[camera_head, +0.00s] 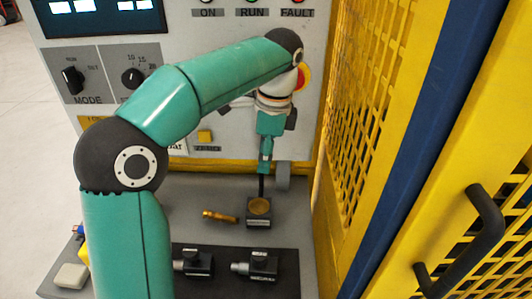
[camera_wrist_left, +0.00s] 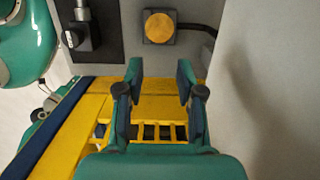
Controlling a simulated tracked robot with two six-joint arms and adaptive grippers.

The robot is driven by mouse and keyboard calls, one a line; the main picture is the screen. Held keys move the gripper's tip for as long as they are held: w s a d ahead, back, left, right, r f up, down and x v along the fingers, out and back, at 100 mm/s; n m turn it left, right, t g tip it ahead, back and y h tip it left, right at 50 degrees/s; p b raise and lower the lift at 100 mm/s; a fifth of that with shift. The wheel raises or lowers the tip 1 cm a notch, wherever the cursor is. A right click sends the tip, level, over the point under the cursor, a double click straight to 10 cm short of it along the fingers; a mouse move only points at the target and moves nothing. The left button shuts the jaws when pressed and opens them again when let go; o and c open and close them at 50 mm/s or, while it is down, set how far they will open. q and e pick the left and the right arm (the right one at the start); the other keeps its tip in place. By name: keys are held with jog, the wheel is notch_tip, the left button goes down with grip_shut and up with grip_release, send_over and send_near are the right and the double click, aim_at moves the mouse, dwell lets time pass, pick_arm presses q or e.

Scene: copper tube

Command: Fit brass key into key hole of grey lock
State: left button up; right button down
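A small brass piece (camera_head: 220,216), which may be the key, lies on the grey bench. It is too small to make out its shape. Right of it stands a dark grey block (camera_head: 259,222) with a round brass top (camera_head: 260,205). The block's brass top also shows in the left wrist view (camera_wrist_left: 160,27). No key hole can be made out, so I cannot tell which thing is the lock. My left gripper (camera_head: 265,160) points down above and behind the block. In the left wrist view its fingers (camera_wrist_left: 158,85) are apart with nothing between them. My right gripper is out of view.
A dark plate (camera_head: 222,286) at the bench front carries two dark fittings (camera_head: 192,262) (camera_head: 262,265) with grey ends. A grey cylinder (camera_head: 283,176) stands near the back. A yellow mesh door (camera_head: 362,110) closes off the right side. A control panel (camera_head: 190,60) rises behind.

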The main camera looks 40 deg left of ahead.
pick_arm(q)
jog(key=shift+o, duration=0.4)
jog(key=shift+r, duration=0.1)
jog(key=n+g+y+p, duration=0.1)
jog(key=g+y+p, duration=0.1)
jog(key=g+p, duration=0.1)
send_over(221, 218)
jog(key=w, duration=0.2)
jog(key=f, duration=1.3)
jog(key=shift+w+d, duration=0.1)
jog(key=shift+d, duration=0.1)
jog(key=shift+t, duration=0.3)
jog(key=shift+w+p+x, duration=0.15)
jog(key=shift+p+x, duration=0.1)
jog(key=shift+x, duration=1.2)
jog(key=shift+w+p+x, duration=0.2)
jog(key=shift+p+x, duration=0.05)
jog(key=shift+x, duration=1.2)
jog(key=shift+f, duration=0.1)
grip_shut()
